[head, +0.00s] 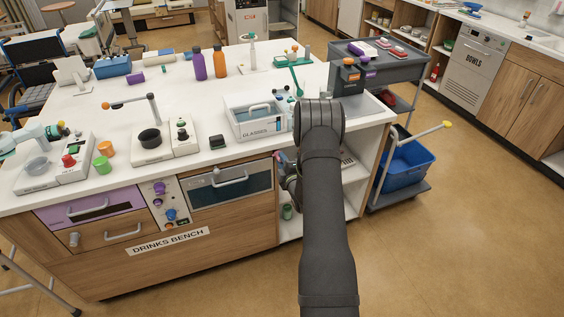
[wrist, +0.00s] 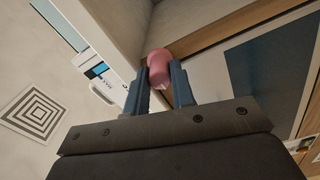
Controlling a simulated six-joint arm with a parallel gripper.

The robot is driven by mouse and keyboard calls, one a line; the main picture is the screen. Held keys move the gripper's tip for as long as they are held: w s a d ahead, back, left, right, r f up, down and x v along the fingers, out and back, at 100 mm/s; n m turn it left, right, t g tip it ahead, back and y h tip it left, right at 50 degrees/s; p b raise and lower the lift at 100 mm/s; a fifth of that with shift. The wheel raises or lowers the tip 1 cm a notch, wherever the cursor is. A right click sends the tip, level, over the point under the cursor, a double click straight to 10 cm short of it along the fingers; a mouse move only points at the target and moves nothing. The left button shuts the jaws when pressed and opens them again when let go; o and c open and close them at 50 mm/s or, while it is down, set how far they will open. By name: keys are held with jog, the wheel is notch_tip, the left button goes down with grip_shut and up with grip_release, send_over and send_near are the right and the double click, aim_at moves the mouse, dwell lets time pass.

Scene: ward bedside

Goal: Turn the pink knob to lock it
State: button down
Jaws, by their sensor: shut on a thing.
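The pink knob (wrist: 159,62) is in the wrist view, between the two fingers of my gripper (wrist: 160,80). The fingers are shut on its sides. It is a short, rounded pink cylinder with a small pale mark near its lower end. What the knob is mounted on is mostly hidden, so I cannot tell how far it is turned.
In the wrist view a white panel with a blue label (wrist: 97,71) stands close on the left. In the head view a white glasses tray (head: 257,131) sits on the worktop beside my arm. A grey trolley (head: 400,66) with a blue bin (head: 405,170) stands to the right.

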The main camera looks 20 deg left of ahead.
dwell(0.3)
jog(key=c, duration=1.2)
grip_release()
jog(key=shift+d, duration=0.1)
jog(key=v, duration=1.7)
jog(key=shift+r, duration=0.1)
jog(key=x, duration=1.7)
